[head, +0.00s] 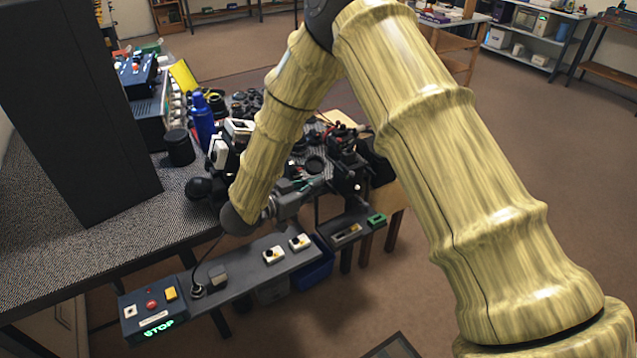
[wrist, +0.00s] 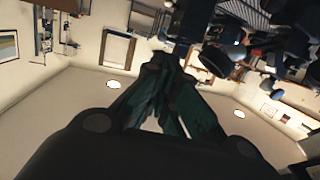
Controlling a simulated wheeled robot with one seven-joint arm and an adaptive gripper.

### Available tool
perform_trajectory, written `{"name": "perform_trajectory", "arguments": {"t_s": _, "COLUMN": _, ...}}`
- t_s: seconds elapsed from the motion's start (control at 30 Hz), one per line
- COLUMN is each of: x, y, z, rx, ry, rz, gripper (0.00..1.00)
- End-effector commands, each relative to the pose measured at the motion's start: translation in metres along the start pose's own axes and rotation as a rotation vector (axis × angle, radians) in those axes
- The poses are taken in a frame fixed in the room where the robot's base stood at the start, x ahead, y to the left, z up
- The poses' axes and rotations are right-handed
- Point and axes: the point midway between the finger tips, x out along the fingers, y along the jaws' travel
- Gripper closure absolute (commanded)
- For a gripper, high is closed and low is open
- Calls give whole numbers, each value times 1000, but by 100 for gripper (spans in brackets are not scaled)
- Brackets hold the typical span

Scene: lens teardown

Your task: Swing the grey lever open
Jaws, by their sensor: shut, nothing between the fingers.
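My gripper (head: 318,184) is at the end of my bent arm in the head view, low beside the bench edge and pointing right. It is close to a dark upright device (head: 347,160) at the bench's right end; I cannot tell whether they touch. In the wrist view the dark green fingers of my gripper (wrist: 172,62) come together at their tips with nothing between them. I cannot pick out the grey lever for certain in either view. My arm hides part of the bench.
A control box (head: 150,312) with a lit STOP sign and a rail with small switches (head: 274,255) run along the bench front. A blue bottle (head: 203,118), a black cylinder (head: 179,147) and lens parts crowd the bench. A tall dark panel (head: 75,100) stands left. Open floor lies right.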

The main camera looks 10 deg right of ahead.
Motion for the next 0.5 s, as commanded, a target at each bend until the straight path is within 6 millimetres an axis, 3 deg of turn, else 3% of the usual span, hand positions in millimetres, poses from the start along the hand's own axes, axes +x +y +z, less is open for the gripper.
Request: {"name": "perform_trajectory", "arguments": {"t_s": 0.5, "x": 85, "y": 0, "z": -2, "rx": -1, "ry": -1, "rz": 1, "gripper": 100}}
